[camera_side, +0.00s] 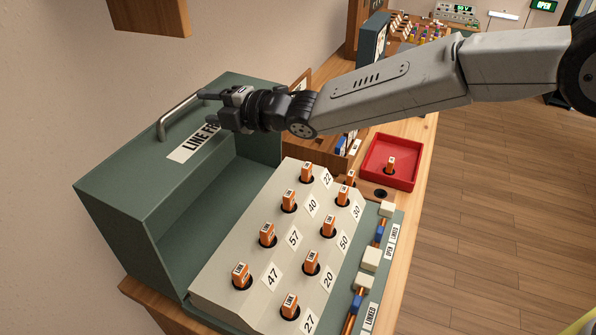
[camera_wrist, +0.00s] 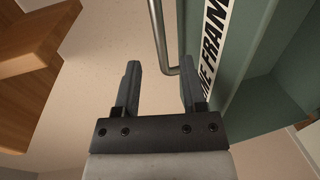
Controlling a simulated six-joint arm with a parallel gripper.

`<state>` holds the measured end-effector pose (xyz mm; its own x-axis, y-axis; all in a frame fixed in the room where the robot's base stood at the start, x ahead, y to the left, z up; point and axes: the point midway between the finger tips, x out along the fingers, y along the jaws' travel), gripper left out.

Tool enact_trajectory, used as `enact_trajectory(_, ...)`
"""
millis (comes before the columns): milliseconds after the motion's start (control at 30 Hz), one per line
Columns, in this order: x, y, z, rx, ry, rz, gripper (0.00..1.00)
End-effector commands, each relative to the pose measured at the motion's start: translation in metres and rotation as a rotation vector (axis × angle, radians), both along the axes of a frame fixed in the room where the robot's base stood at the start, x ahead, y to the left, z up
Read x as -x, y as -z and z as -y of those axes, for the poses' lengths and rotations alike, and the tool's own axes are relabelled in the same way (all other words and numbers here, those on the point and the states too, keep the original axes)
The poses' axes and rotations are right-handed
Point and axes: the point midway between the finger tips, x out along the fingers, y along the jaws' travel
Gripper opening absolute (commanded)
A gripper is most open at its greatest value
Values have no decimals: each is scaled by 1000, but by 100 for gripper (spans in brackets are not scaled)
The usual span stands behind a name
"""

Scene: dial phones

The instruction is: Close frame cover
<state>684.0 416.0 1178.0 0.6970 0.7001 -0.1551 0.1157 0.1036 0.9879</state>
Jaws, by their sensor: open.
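The green frame cover (camera_side: 152,160) stands raised at the back of the line frame in the side view, with a white "LINE FR..." label partly hidden by my gripper. Its metal bar handle (camera_side: 180,117) is on the upper face. My gripper (camera_side: 207,108) is open beside the handle, near its right end. In the wrist view the handle (camera_wrist: 161,40) runs between the lines of the two fingers, ahead of my gripper (camera_wrist: 161,85), with the cover (camera_wrist: 258,60) to the right. I cannot tell whether a finger touches the handle.
A sloped panel (camera_side: 255,290) with several orange line plugs and number labels lies in front of the cover. A red tray (camera_side: 391,150) holding one plug is to the right. A wooden box (camera_side: 150,15) hangs on the wall above.

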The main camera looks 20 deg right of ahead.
Motion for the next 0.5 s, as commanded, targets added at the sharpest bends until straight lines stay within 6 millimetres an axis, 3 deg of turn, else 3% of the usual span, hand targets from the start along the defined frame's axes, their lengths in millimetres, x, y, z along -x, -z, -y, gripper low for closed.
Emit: enact_trajectory(500,-25,6,-26,0,0,-1,53)
